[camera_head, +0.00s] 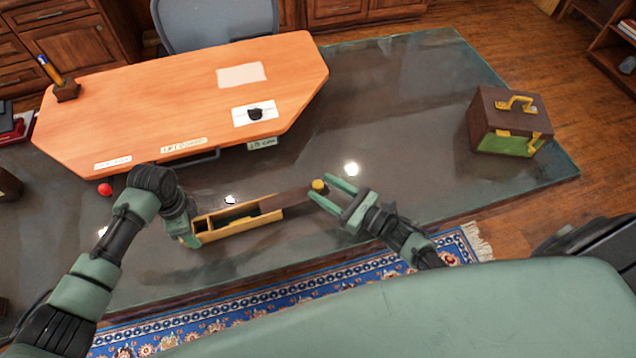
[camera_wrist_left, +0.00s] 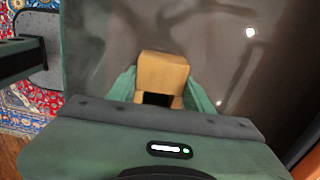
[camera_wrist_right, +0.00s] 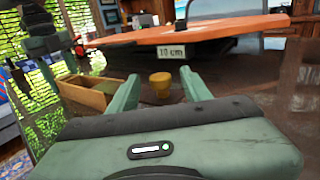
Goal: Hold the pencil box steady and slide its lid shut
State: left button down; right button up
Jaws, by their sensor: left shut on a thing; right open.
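The pencil box (camera_head: 262,222) is a long, light wooden box lying on the glass-topped desk, its top partly open. Its dark lid (camera_head: 290,200) sticks out past the right end and carries a yellow knob (camera_head: 319,185). My left gripper (camera_head: 190,228) is shut on the box's left end; the left wrist view shows the box (camera_wrist_left: 163,70) between its fingers. My right gripper (camera_head: 321,187) is open at the lid's outer end. In the right wrist view the knob (camera_wrist_right: 160,82) lies between the spread fingers, with no contact visible.
An orange desk panel (camera_head: 180,95) with labels lies behind the box. A dark chest (camera_head: 485,125) with yellow handles stands at the right. A red ball (camera_head: 105,189) lies left of the box. The glass (camera_head: 400,150) between the box and chest is clear.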

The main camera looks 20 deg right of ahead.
jog(key=shift+x, duration=1.3)
grip_shut()
dwell(0.5)
